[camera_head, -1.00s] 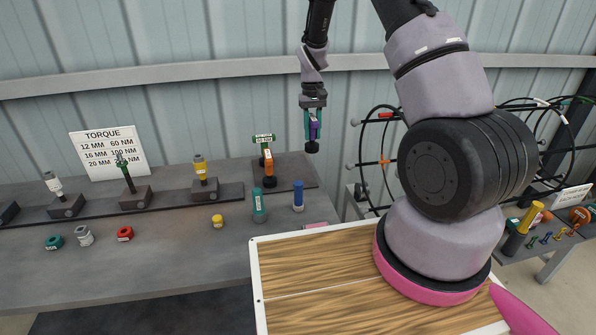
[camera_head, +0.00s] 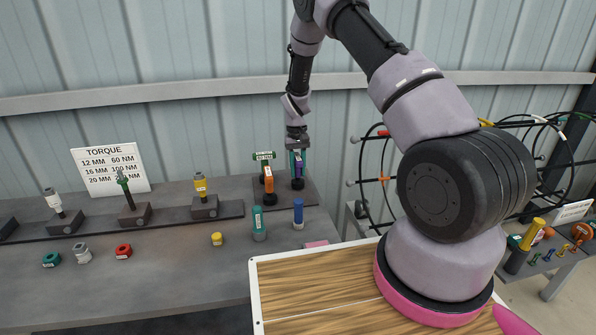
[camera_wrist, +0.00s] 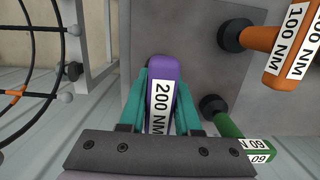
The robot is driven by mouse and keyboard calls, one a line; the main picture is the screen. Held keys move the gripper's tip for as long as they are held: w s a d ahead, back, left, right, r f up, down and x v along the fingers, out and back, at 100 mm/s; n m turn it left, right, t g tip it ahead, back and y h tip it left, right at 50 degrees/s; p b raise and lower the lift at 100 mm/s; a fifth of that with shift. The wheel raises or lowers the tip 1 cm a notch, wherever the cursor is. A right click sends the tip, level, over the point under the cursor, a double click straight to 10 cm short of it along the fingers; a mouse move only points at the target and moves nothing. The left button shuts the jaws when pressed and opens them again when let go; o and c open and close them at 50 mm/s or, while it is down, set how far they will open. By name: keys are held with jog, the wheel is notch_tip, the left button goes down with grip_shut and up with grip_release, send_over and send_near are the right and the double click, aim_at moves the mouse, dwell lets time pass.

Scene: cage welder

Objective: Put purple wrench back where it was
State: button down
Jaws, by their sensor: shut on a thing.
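The purple wrench (camera_head: 299,168), labelled 200 NM, is held upright in my gripper (camera_head: 297,156). Its black lower end shows over the right part of a dark square plate (camera_head: 312,197) at the back of the bench. I cannot tell whether it touches the plate. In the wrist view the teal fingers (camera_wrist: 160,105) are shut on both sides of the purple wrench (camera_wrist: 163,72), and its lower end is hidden. An orange wrench (camera_head: 269,181), labelled 100 NM, and a green wrench (camera_head: 263,157), labelled 60, stand on the plate left of it.
A teal cylinder (camera_head: 258,224) and a blue one (camera_head: 298,214) stand in front of the plate. A torque sign (camera_head: 110,168) and several tools in holders are at left. A rack with black hoops (camera_head: 372,170) is at right.

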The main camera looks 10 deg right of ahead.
jog(key=shift+f, duration=0.25)
jog(key=c, duration=0.6)
grip_release()
jog(key=r, duration=0.4)
jog(key=w+r, duration=0.1)
jog(key=r, duration=0.7)
jog(key=shift+w+r, duration=0.1)
jog(key=shift+w, duration=0.15)
jog(key=s+d+r+m+t+y, duration=0.1)
jog(key=s+r, duration=0.4)
jog(key=r, duration=0.4)
jog(key=s+d+r+t, duration=0.2)
jog(key=s+r, duration=0.2)
jog(key=r, duration=0.4)
jog(key=s+d+r+m+t+y, duration=0.1)
jog(key=s+r, duration=0.4)
jog(key=r, duration=0.4)
jog(key=s+d+r+m+t, duration=0.1)
jog(key=s+r+t, duration=0.1)
jog(key=s, duration=0.8)
jog(key=s+r+m+t, duration=0.1)
jog(key=s+r, duration=0.3)
jog(key=s, duration=0.6)
jog(key=shift+s+d+t, duration=0.15)
jog(key=shift+d+t, duration=0.25)
jog(key=shift+t, duration=0.4)
